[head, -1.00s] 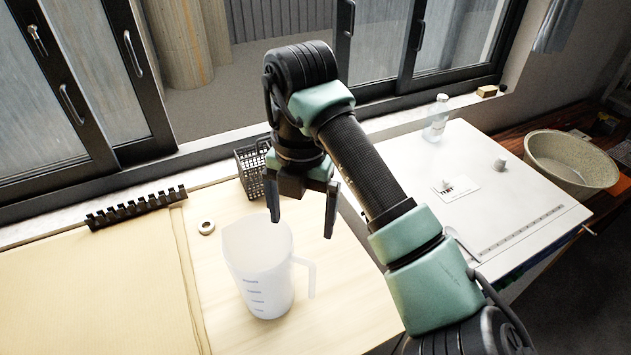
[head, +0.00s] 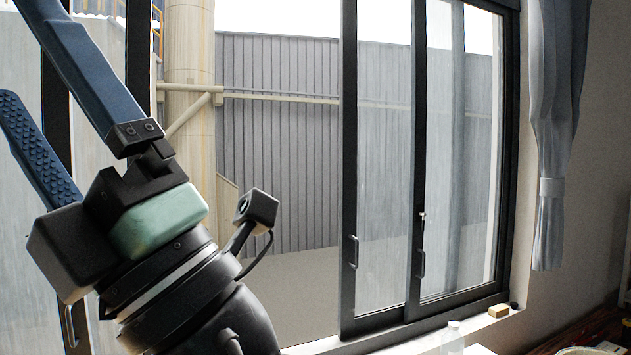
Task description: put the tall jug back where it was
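The tall jug is not in view now. My gripper (head: 28,62) is large and close at the left of the head view, pointing up and to the left in front of the window. Its two blue fingers are spread wide apart and I see nothing between them. One fingertip runs to the top edge of the picture and the other to the left edge. The table top where the jug stood in the earlier view is out of the picture.
The sliding window (head: 415,190) fills the back, with a grey curtain (head: 547,130) at right. A small yellowish block (head: 499,310) sits on the sill at lower right. A basin rim (head: 580,351) barely shows.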

